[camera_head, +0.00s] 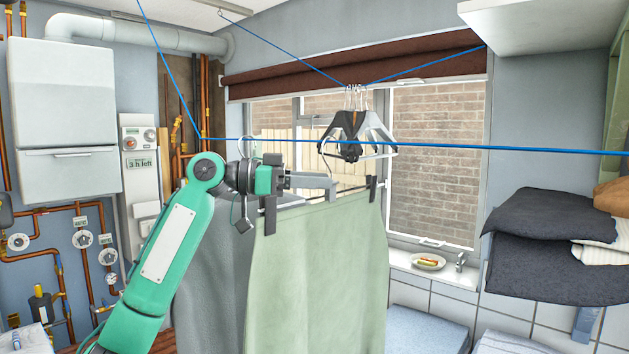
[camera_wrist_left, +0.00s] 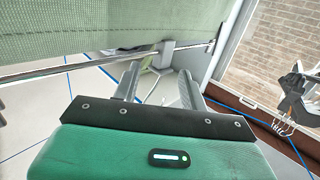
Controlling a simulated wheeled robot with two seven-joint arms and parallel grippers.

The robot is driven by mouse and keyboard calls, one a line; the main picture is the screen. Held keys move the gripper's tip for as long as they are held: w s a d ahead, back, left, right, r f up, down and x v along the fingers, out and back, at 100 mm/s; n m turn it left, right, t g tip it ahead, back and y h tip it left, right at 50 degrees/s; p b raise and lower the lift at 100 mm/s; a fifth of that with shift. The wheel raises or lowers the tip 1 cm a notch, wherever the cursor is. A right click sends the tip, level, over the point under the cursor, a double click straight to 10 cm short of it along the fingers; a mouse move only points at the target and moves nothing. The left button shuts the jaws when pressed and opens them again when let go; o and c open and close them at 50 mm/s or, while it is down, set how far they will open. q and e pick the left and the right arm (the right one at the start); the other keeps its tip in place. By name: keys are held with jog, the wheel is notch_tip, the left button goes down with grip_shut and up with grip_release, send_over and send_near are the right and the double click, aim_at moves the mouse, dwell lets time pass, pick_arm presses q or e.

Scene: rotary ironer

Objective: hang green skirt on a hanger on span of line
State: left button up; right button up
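The green skirt (camera_head: 325,260) hangs from a clip hanger, with a dark clip (camera_head: 373,188) at its right top corner. The hanger's wire hook (camera_head: 329,165) rises to the blue line (camera_head: 480,147); whether it rests on it is unclear. My left gripper (camera_head: 325,183) is at the middle of the hanger. In the left wrist view its fingers (camera_wrist_left: 160,82) stand apart around the thin hook, and the hanger bar (camera_wrist_left: 85,65) and grey hub (camera_wrist_left: 168,52) lie just beyond the tips. The skirt (camera_wrist_left: 80,25) shows above them. My right gripper is out of view.
A grey garment (camera_head: 212,265) hangs close behind the green skirt, to its left. Several empty hangers (camera_head: 352,125) hang bunched before the window. Folded dark cloths (camera_head: 545,245) are at right. The line's right stretch is bare.

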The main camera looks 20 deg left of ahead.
pick_arm(q)
jog(key=shift+o, duration=0.9)
jog(key=b+v, duration=0.5)
jog(key=v, duration=0.8)
jog(key=shift+s+a+b, duration=0.2)
jog(key=shift+a+b, duration=0.15)
